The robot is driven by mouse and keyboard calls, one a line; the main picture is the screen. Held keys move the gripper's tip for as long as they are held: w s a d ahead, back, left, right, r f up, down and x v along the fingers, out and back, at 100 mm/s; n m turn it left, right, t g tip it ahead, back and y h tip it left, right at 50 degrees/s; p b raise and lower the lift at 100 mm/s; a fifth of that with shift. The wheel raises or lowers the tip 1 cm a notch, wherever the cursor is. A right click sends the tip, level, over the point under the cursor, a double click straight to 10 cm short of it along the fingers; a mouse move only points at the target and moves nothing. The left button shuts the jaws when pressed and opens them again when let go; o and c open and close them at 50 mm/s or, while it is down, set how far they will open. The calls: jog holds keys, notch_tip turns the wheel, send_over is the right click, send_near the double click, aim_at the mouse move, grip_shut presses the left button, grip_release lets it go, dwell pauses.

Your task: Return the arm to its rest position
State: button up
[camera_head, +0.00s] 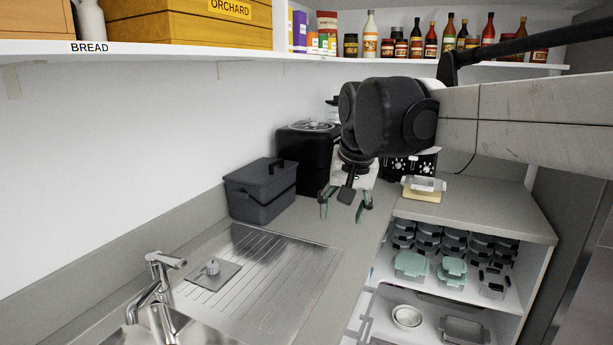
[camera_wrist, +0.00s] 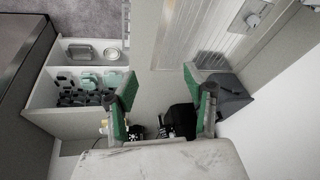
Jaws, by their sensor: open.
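My gripper (camera_head: 346,205) hangs from my arm over the counter in the head view, fingers pointing down. Its two green-padded fingers are spread apart with nothing between them. In the wrist view, my gripper (camera_wrist: 163,103) also shows open, one green finger on each side. It is apart from the dark grey lidded box (camera_head: 262,190), which stands to its left on the counter. My arm reaches in from the right of the head view.
A black appliance (camera_head: 305,155) stands behind the box. A shelf (camera_head: 180,48) with crates, bottles and jars runs above. The sink tap (camera_head: 160,280) and drainboard (camera_head: 285,265) are in front.

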jog(key=s+d+f+t, duration=0.1)
jog(key=s+d+f, duration=0.3)
jog(key=s, duration=0.3)
jog(key=s+d+f+t, duration=0.1)
jog(key=s+d+f, duration=0.3)
jog(key=s, duration=0.4)
jog(key=s+d+f+n+h, duration=0.1)
jog(key=s+d+f, duration=0.3)
jog(key=s, duration=0.4)
jog(key=shift+d+f+t, duration=0.3)
jog(key=shift+f+t, duration=0.1)
jog(key=shift+f, duration=0.5)
